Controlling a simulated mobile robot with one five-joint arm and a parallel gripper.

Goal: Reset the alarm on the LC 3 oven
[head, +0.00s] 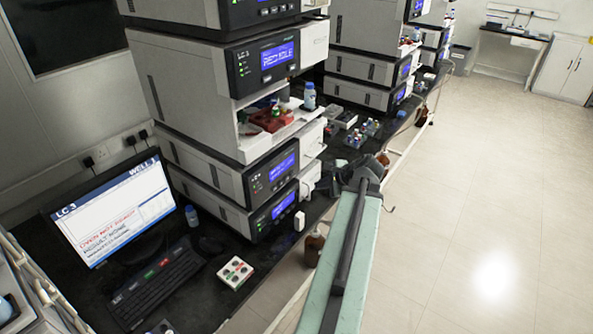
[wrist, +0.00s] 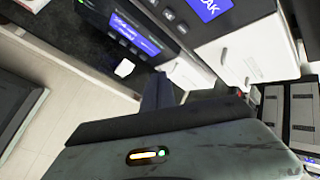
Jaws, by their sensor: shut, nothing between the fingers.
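A monitor (head: 112,207) at the left in the head view is headed "LC 3" and "WELL 1", with a red line that seems to read "OVEN NOT READY". Beside it stands a column stack with a lit blue module display (head: 277,55) and two lower modules with blue displays (head: 282,168) and (head: 283,205). I cannot tell which module is the oven. My gripper (wrist: 158,92) is shut and empty in the wrist view, apart from the module fronts (wrist: 137,35) beyond it. In the head view my arm reaches up right of the stack, and its fingertips are not clear.
More stacks line the bench. The floor (head: 480,190) at right is clear.

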